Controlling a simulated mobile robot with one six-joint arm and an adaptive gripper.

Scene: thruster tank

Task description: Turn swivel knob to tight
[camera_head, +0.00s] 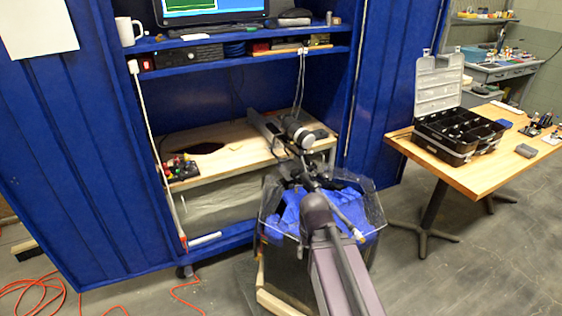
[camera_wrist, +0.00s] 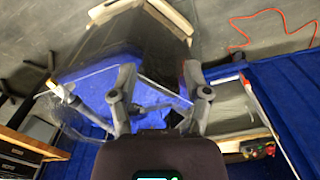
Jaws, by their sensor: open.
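The clear-walled tank (camera_head: 268,222) with a blue inside stands in front of the blue cabinet. A thin dark rod with a pale brass-coloured end (camera_head: 360,238) crosses its right rim; this end also shows in the wrist view (camera_wrist: 54,88). It may be the swivel knob, but I cannot be sure. My gripper (camera_wrist: 163,90) is open above the tank, its two grey fingers spread with nothing visible held between them. The brass-coloured end lies left of both fingers in the wrist view, apart from them. My arm hides part of the tank in the head view.
A wooden shelf (camera_head: 222,150) with small coloured parts is behind the tank. A wooden table (camera_head: 465,178) with an open black case (camera_head: 459,137) stands right. An orange cable (camera_head: 40,290) lies on the floor at left. Floor between tank and table is clear.

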